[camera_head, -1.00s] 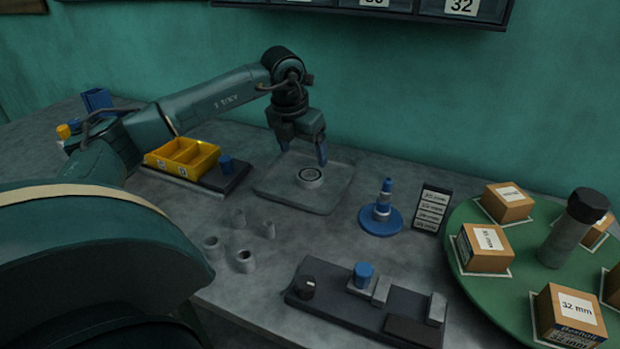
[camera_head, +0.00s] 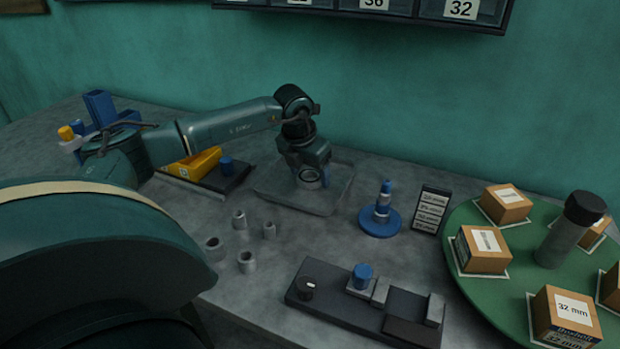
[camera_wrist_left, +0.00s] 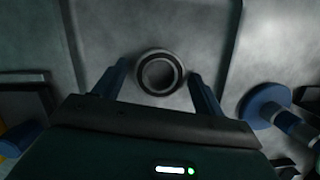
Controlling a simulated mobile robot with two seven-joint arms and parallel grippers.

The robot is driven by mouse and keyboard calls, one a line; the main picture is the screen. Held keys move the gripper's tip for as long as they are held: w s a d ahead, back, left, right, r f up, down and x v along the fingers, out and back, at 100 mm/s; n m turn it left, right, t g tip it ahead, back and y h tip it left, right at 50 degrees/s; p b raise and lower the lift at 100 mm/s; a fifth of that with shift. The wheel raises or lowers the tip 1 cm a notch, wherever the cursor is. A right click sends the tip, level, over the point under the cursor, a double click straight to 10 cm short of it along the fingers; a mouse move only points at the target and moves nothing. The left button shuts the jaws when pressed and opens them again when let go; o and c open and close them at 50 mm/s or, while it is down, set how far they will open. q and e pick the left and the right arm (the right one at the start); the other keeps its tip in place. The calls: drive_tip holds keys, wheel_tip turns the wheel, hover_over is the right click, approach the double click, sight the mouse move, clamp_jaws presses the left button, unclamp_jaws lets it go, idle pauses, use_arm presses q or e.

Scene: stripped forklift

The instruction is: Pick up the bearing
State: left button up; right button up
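The bearing (camera_head: 309,178) is a grey ring with a dark inner band, lying on a shallow grey tray (camera_head: 335,198) on the bench. It also shows in the left wrist view (camera_wrist_left: 160,72). My left gripper (camera_head: 318,181) is low over the tray, right at the bearing. In the left wrist view its two blue fingers (camera_wrist_left: 160,80) are spread, one on each side of the bearing, with a gap on both sides. The bearing is partly hidden by the gripper in the head view. My right gripper is not in view.
A yellow bin (camera_head: 203,162) and a dark block with a blue knob stand left of the tray. Several grey sleeves (camera_head: 239,219) stand in front. A blue stepped post (camera_head: 382,212) is to the right, beside a label stand (camera_head: 431,209) and a green turntable (camera_head: 470,287) with boxes.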

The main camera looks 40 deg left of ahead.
use_arm(q)
drive_tip(key=c, duration=0.6)
